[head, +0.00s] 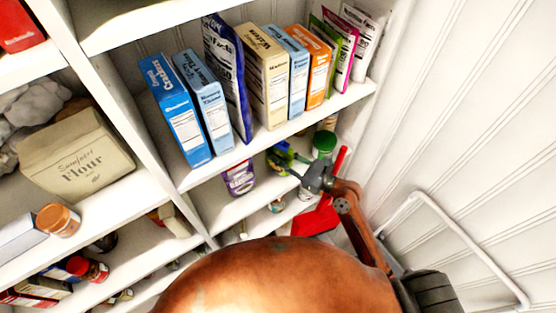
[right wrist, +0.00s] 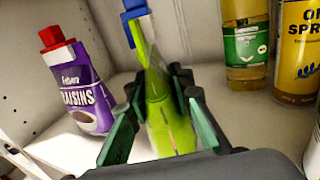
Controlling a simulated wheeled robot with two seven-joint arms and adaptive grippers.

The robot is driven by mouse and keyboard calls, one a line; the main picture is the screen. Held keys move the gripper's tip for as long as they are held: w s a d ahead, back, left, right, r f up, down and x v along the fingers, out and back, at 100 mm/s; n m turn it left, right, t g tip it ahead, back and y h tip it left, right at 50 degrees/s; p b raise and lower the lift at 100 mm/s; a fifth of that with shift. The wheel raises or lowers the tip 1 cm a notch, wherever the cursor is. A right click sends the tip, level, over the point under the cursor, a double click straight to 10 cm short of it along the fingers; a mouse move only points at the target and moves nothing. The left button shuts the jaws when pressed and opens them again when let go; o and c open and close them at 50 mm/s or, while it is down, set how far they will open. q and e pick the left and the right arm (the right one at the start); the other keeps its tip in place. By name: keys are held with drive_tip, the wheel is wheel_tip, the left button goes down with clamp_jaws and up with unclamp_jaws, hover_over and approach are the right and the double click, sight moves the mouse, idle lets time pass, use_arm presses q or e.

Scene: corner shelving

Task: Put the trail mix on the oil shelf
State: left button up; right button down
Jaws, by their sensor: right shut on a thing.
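The trail mix, a green pouch with a blue cap (right wrist: 158,85), is between the fingers of my right gripper (right wrist: 155,118), which is shut on it. In the head view the right gripper (head: 303,172) reaches into the shelf below the boxes, and the pouch (head: 284,150) shows partly ahead of it. The oil shelf (head: 212,203) is white; a yellow-green oil bottle (right wrist: 245,45) and a yellow oil spray can (right wrist: 298,50) stand on it to the right of the pouch. I cannot tell whether the pouch touches the shelf. My left gripper is not in view.
A purple raisins pouch with a red cap (right wrist: 85,90) stands left of the trail mix; it also shows in the head view (head: 239,179). The shelf above holds several boxes, including a blue crackers box (head: 175,110). A white wall (head: 480,120) bounds the right side.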

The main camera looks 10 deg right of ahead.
drive_tip(key=shift+w+f, duration=0.2)
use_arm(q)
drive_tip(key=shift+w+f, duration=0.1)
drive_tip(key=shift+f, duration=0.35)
use_arm(e)
drive_tip(key=shift+r, duration=0.1)
drive_tip(key=shift+s, duration=0.1)
drive_tip(key=c, duration=1.7)
unclamp_jaws()
use_arm(q)
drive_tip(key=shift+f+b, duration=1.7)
drive_tip(key=shift+b, duration=0.05)
use_arm(e)
drive_tip(key=shift+v, duration=5.95)
